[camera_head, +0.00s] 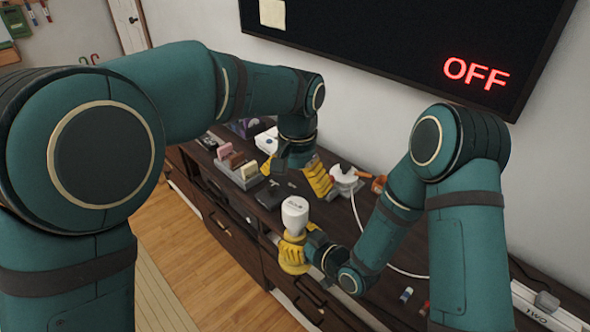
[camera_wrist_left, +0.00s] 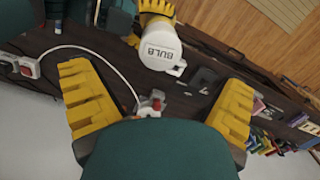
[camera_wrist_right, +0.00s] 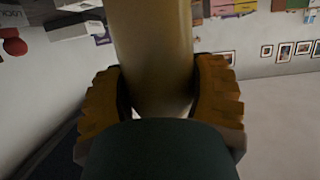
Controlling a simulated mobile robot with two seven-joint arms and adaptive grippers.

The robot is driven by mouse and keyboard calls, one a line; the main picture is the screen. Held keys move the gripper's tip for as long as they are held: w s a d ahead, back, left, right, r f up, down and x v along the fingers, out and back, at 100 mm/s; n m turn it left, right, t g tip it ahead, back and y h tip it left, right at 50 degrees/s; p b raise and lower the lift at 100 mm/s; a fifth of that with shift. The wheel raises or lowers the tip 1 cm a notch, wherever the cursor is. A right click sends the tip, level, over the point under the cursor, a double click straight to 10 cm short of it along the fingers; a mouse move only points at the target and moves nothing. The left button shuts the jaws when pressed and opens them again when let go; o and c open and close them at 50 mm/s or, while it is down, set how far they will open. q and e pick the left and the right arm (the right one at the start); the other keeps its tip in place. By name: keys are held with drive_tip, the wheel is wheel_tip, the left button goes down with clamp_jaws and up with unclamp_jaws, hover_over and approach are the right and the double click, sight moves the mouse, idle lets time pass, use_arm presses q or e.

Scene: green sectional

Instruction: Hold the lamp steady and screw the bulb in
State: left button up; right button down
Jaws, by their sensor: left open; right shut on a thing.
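The white bulb (camera_head: 295,213), marked "BULB" in the left wrist view (camera_wrist_left: 158,45), is held upright above the front edge of the cabinet. My right gripper (camera_head: 293,254) is shut on its lower part. The bulb's body also fills the middle of the right wrist view (camera_wrist_right: 152,50).
The dark cabinet (camera_head: 262,222) carries a holder with coloured blocks (camera_head: 238,168), a white box (camera_head: 267,140) and flat dark items left of the lamp. A white cord (camera_head: 388,262) runs right across the top. A screen reading "OFF" (camera_head: 476,73) hangs behind.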

sight(295, 207)
use_arm(q)
wheel_tip(295, 207, up, 3)
drive_tip(key=n, duration=0.6)
drive_tip(key=shift+w+n+h, duration=0.15)
drive_tip(key=shift+n+h, duration=0.15)
drive_tip(key=shift+f, duration=0.1)
wheel_tip(295, 207, down, 12)
idle(0.4)
drive_tip(key=c, duration=1.4)
drive_tip(key=shift+m, duration=0.9)
drive_tip(key=o, duration=1.4)
wheel_tip(295, 207, up, 12)
drive_tip(key=shift+r, duration=0.1)
